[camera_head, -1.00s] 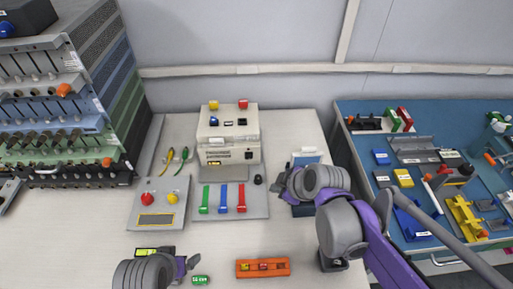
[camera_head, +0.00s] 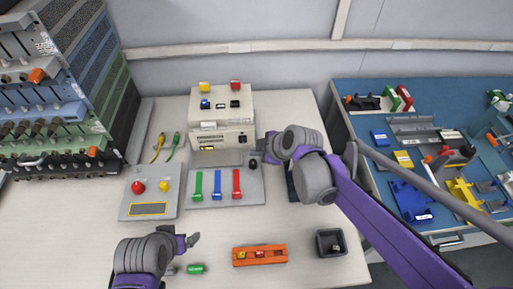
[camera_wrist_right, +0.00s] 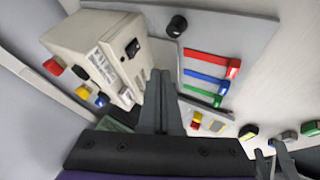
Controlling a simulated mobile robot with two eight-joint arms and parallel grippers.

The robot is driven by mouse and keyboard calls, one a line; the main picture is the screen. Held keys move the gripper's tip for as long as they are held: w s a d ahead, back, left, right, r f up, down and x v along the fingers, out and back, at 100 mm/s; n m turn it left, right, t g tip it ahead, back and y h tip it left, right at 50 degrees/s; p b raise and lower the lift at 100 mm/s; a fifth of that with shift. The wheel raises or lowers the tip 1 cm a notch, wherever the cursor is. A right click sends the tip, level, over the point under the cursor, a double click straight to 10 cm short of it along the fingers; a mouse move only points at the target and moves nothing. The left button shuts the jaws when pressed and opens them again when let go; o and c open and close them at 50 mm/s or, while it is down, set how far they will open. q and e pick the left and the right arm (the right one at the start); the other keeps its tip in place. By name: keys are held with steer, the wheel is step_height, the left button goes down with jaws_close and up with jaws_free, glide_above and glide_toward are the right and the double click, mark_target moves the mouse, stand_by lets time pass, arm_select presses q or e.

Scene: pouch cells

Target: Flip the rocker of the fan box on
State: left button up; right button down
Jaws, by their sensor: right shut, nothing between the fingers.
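The beige box (camera_head: 222,138), apparently the fan box, stands at the back of the table, with yellow and red knobs on top. It also shows in the right wrist view (camera_wrist_right: 92,42). A black rocker (camera_wrist_right: 133,48) is on its face there; its on/off position is too small to tell. My right gripper (camera_head: 258,150) is shut and empty, just right of the box's lower front. In the wrist view its fingertips (camera_wrist_right: 161,76) are beside the box, below the rocker; contact is unclear. My left gripper (camera_head: 190,241) is at the front left, its jaw opening unclear.
A grey panel with green, blue and red levers (camera_head: 217,184) and a black knob (camera_head: 252,164) lies before the box. A panel with a red button (camera_head: 138,187) is left of it. An orange tray (camera_head: 260,264) and dark bin (camera_head: 331,254) stand in front.

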mark_target(241, 142)
arm_select(q)
steer(key=shift+f+b, duration=0.45)
steer(key=shift+f, duration=0.1)
arm_select(e)
steer(key=x, duration=0.7)
steer(key=shift+w+f, duration=0.15)
steer(key=shift+w, duration=0.05)
arm_select(q)
steer(key=shift+r, duration=0.15)
arm_select(e)
steer(key=w, duration=0.2)
steer(key=shift+w+r, duration=0.25)
steer(key=shift+r, duration=0.1)
steer(key=shift+w+r, duration=0.1)
steer(key=shift+w, duration=0.45)
steer(key=shift+w+r+g+p, duration=0.3)
steer(key=shift+w+p, duration=0.1)
steer(key=shift+p, duration=0.1)
arm_select(q)
steer(key=shift+r, duration=0.35)
arm_select(e)
steer(key=shift+f, duration=0.15)
